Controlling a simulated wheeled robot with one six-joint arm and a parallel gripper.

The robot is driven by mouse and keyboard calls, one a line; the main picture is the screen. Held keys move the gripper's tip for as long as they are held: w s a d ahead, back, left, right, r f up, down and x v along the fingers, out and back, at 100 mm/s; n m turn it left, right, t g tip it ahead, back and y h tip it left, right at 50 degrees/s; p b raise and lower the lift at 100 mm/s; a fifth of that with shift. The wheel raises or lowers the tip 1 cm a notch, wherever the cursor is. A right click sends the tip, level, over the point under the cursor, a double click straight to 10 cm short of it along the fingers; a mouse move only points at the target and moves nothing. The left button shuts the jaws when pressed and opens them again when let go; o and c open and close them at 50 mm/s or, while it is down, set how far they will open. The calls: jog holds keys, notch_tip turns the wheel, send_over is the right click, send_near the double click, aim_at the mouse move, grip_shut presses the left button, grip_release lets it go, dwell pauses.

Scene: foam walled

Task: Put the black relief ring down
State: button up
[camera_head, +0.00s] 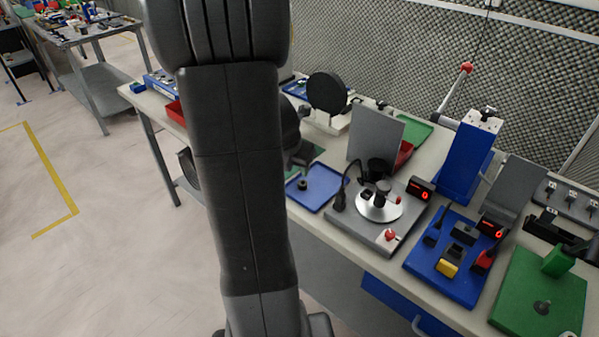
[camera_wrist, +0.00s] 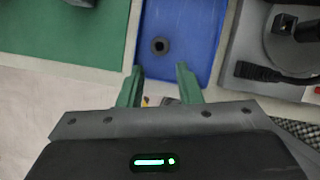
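The black relief ring (camera_head: 303,185) is a small dark piece with a hole, lying on the blue tray (camera_head: 324,194) near the bench's front edge. In the wrist view the ring (camera_wrist: 159,45) lies on the bare floor of the tray (camera_wrist: 200,22), ahead of my fingertips and apart from them. My gripper (camera_wrist: 159,73) has two green fingers spread wide, with nothing held between them. In the head view my gripper is mostly hidden behind my arm.
Right of the tray stands a grey fixture (camera_head: 350,224) with a round silver plate and a black cable. Beyond it are a blue fixture (camera_head: 440,276) and a green plate (camera_head: 562,310). A green surface (camera_wrist: 60,28) fills the wrist view's upper left. Open floor lies left of the bench.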

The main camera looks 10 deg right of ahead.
jog(key=shift+v, duration=1.9)
